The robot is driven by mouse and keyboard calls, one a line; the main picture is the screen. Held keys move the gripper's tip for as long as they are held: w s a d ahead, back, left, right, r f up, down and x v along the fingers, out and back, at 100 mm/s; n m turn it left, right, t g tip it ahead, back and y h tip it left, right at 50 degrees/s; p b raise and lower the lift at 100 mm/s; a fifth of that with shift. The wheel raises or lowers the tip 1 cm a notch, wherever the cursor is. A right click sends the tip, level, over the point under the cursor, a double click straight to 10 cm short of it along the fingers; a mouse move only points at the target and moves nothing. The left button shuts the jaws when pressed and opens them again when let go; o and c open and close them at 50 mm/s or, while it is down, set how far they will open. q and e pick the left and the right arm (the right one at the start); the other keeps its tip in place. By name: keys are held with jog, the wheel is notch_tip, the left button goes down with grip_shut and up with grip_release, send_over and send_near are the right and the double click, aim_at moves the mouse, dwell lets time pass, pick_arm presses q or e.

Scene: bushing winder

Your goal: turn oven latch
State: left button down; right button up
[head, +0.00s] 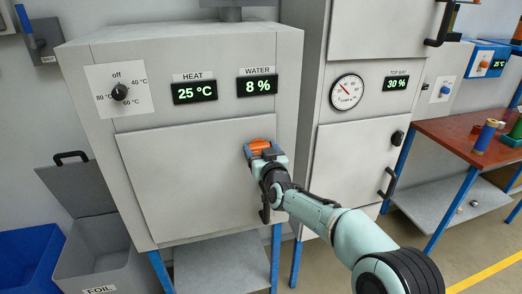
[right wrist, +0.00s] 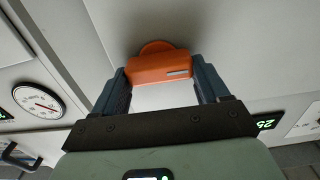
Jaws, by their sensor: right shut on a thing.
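The oven (head: 185,185) is the grey cabinet at the left in the head view, and its door looks shut. The orange oven latch (head: 260,145) sits near the upper right edge of the door and looks roughly horizontal. My right gripper (head: 262,151) is at the latch, shut on it. In the right wrist view the orange latch bar (right wrist: 158,68) lies between the two dark fingers, with its round orange base behind it against the door. The fingers partly hide the latch in the head view. My left gripper is not in view.
A black door handle (head: 265,206) is below my right gripper. A dial (head: 120,92) and displays reading 25 °C and 8 % are above the door. A second grey cabinet (head: 352,165) stands to the right, beside a red-topped table (head: 462,140). A grey bin (head: 95,250) is at lower left.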

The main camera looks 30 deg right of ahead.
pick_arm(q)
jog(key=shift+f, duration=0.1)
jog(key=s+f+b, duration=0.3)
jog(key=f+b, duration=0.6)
pick_arm(e)
jog(key=shift+s+d+f+m, duration=0.1)
jog(key=shift+d+m, duration=0.05)
jog(key=shift+m, duration=2.8)
jog(key=shift+w+d+m, duration=0.1)
jog(key=shift+m, duration=2.9)
jog(key=shift+s+d+f+m, duration=0.1)
jog(key=shift+d+m, duration=0.05)
jog(key=shift+m, duration=2.8)
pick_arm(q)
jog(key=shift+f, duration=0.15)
pick_arm(e)
jog(key=o, duration=1.1)
jog(key=shift+c, duration=0.2)
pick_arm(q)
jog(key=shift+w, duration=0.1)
